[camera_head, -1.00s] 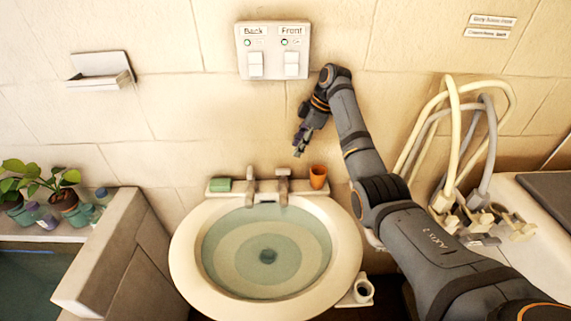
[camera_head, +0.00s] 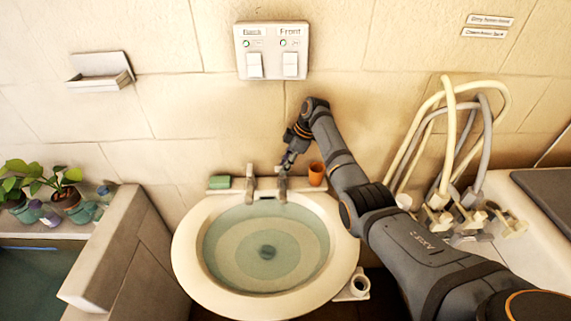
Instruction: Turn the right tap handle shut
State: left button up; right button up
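The white washbasin (camera_head: 190,270) stands in the middle of the head view and holds water. Two small metal tap handles stand side by side on its back rim: the left one (camera_head: 251,184) and the right one (camera_head: 282,188). My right gripper (camera_head: 284,171) points down just above the right tap handle and overlaps its top in the picture. I cannot tell if they touch. Its fingers are small and dark, and their opening is not clear. My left gripper is not in view.
An orange cup (camera_head: 316,174) stands close to the right of my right gripper. A green soap bar (camera_head: 219,182) lies on the rim's left. A switch panel (camera_head: 272,51) is on the wall above. Hoses (camera_head: 447,130) hang at the right; potted plants (camera_head: 62,188) stand at the left.

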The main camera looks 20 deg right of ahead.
grip_shut()
jog(key=shift+r+m+p, duration=0.2)
jog(key=shift+m+p, duration=0.1)
jog(key=shift+p, duration=0.4)
jog(key=m+t+p, duration=0.1)
jog(key=m+p, duration=0.2)
jog(key=p, duration=0.1)
jog(key=m+t+h+p, duration=0.1)
jog(key=m+p, duration=0.2)
jog(key=p, duration=0.1)
jog(key=m+h+p, duration=0.1)
jog(key=m+p, duration=0.2)
jog(key=p, duration=0.1)
jog(key=shift+s+a+r+t, duration=0.1)
jog(key=shift+s+a+t, duration=0.25)
jog(key=shift+t, duration=0.05)
jog(key=m+p, duration=0.1)
jog(key=m, duration=0.1)
jog(key=m+h+p, duration=0.1)
jog(key=shift+a+m+t+h, duration=0.15)
jog(key=shift+m+t+h, duration=0.15)
jog(key=shift+m, duration=0.1)
jog(key=shift+a+f+m+h, duration=0.1)
jog(key=shift+f+m+h, duration=0.15)
jog(key=shift+m, duration=0.55)
jog(key=shift+a+m+h, duration=0.1)
jog(key=shift+m+h, duration=0.55)
jog(key=shift+m, duration=0.75)
